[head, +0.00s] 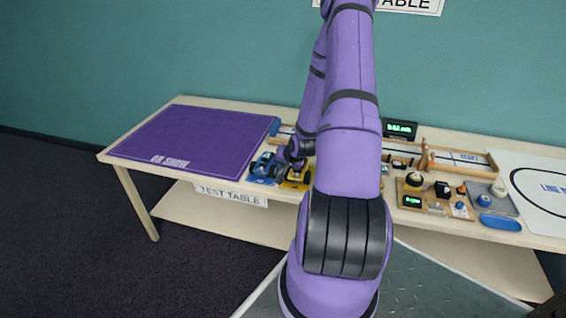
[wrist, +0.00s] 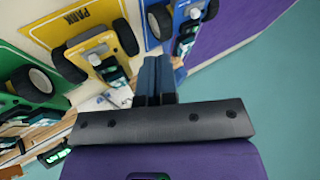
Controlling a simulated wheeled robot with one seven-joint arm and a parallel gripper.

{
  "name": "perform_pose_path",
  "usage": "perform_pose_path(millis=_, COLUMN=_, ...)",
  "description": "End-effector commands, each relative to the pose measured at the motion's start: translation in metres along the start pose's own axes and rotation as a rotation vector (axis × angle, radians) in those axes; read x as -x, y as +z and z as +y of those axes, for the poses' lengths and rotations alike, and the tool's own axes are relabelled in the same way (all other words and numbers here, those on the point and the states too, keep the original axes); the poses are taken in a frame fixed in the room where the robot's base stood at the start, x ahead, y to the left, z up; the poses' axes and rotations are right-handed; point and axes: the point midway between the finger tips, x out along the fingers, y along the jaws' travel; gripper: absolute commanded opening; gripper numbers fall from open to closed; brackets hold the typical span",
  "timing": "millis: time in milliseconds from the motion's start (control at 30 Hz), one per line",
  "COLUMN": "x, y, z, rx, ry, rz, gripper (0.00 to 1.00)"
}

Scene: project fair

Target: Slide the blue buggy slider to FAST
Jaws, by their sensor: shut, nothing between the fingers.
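The blue buggy (head: 262,167) stands near the front edge of the table, just right of the purple mat. In the wrist view the blue buggy (wrist: 184,10) is at the top, with black wheels and a dark part with pale green marks on it. Its slider and any FAST label cannot be made out. My gripper (head: 284,157) is by the blue and yellow buggies, partly hidden by my arm. In the wrist view my gripper (wrist: 158,62) has its fingers together and empty, pointing toward the blue buggy. I cannot tell whether they touch it.
A yellow buggy (head: 297,176) marked PARK (wrist: 97,20) stands right beside the blue one. A green buggy (wrist: 12,98) is at the left of the wrist view. The purple mat (head: 195,140) is clear. A wooden board (head: 432,205) with small parts lies to the right.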

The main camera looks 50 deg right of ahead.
Motion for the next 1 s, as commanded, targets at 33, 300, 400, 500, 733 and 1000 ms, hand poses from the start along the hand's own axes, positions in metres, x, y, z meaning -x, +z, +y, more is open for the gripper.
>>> perform_pose_path(millis=33, x=-0.011, y=0.001, z=0.000, rx=0.001, ry=0.000, rz=-0.002, gripper=0.00)
perform_pose_path(millis=300, x=-0.060, y=0.001, z=0.000, rx=0.001, ry=0.000, rz=-0.001, gripper=0.00)
perform_pose_path(millis=400, x=-0.068, y=0.000, z=-0.013, rx=0.004, ry=-0.002, rz=0.000, gripper=0.00)
perform_pose_path(millis=500, x=-0.073, y=0.000, z=-0.024, rx=0.003, ry=-0.001, rz=0.000, gripper=0.00)
perform_pose_path(millis=733, x=-0.079, y=0.000, z=-0.035, rx=0.000, ry=0.000, rz=0.001, gripper=0.00)
perform_pose_path(millis=1000, x=-0.080, y=0.000, z=-0.035, rx=0.000, ry=0.000, rz=0.000, gripper=0.00)
